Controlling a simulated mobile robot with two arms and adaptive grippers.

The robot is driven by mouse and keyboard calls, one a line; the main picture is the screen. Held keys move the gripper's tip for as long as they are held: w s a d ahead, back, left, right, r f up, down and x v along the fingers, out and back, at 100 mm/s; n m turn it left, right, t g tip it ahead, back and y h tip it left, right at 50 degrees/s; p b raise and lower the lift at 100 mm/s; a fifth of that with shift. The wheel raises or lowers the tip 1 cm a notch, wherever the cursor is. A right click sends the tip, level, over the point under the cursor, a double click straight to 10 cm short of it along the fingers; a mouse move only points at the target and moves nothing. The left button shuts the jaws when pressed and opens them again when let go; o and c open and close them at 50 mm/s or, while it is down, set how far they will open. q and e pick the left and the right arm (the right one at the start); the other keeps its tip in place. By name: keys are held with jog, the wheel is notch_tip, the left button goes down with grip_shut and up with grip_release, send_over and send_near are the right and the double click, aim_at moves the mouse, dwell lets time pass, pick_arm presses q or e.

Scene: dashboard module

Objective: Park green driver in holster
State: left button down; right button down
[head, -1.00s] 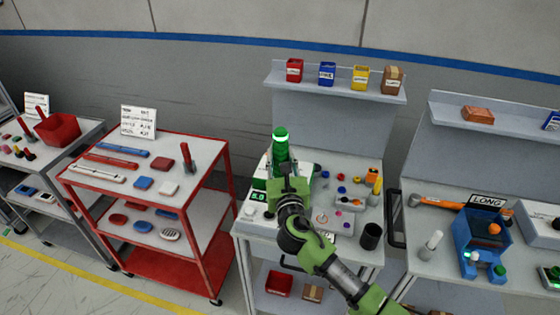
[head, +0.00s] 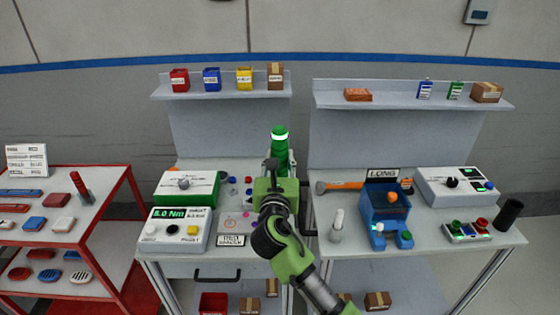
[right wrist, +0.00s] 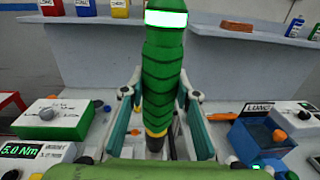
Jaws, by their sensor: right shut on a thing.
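The green driver (head: 280,150) is upright, with a lit white-green band near its top. My right gripper (head: 279,180) is shut on it, in front of the gap between the two grey benches. In the right wrist view the green driver (right wrist: 165,75) stands between the two fingers, its yellow and dark lower end pointing down. I cannot tell surely which thing is the holster. An upright black cylinder (head: 509,212) stands at the right bench's far right. My left gripper is not in view.
The left bench holds a green box (head: 188,188) and a torque display box (head: 175,230). The right bench (head: 445,258) holds a blue LONG fixture (head: 384,205), an orange-handled tool (head: 340,185) and a button box (head: 466,231). A red cart (head: 60,240) stands left.

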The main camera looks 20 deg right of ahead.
aim_at(279, 174)
jog(key=shift+a+r, duration=0.15)
jog(key=shift+a, duration=0.05)
jog(key=shift+d+r+p, duration=0.1)
jog(key=shift+p, duration=0.4)
jog(key=shift+f+b, duration=0.8)
jog(key=shift+f, duration=0.75)
jog(key=shift+f+b, duration=0.6)
jog(key=shift+f, duration=0.5)
jog(key=shift+f+b, duration=2)
jog(key=shift+f, duration=1.4)
